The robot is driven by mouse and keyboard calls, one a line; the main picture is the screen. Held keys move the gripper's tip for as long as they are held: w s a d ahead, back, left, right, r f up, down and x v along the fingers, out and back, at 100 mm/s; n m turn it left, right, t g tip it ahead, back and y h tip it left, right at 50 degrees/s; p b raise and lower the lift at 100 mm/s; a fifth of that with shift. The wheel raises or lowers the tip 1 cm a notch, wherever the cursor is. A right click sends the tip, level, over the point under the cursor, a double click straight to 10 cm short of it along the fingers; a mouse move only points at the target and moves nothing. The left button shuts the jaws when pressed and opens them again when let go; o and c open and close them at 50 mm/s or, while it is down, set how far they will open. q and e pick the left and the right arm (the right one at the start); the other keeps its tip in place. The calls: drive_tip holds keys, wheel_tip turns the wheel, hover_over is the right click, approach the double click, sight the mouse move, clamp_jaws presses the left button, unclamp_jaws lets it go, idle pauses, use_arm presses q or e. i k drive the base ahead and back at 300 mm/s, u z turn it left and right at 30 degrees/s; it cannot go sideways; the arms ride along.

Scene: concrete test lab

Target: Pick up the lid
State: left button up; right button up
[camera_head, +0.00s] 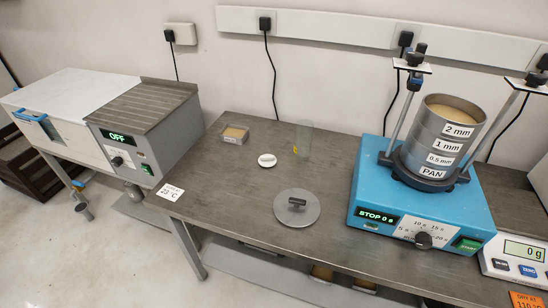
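A flat round grey metal lid (284,213) with a dark bar-shaped handle on top lies on the grey table (225,190), near its front edge and left of the blue shaker. A much smaller white round piece (267,160), also with a raised grip, lies farther back on the table. The stack of metal sieves (440,135) on the blue shaker (440,208) is open at the top, with tan material inside. Neither of my grippers is in view.
A clear glass vessel (304,139) and a small square dish of tan material (235,134) stand at the back. A scale (515,260) is at the right; a box reading OFF (145,125) is at the left. Bare tabletop surrounds the lid.

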sight(265, 160)
drive_tip(key=u, duration=1.8)
drive_tip(key=i, duration=0.75)
drive_tip(key=z, duration=3)
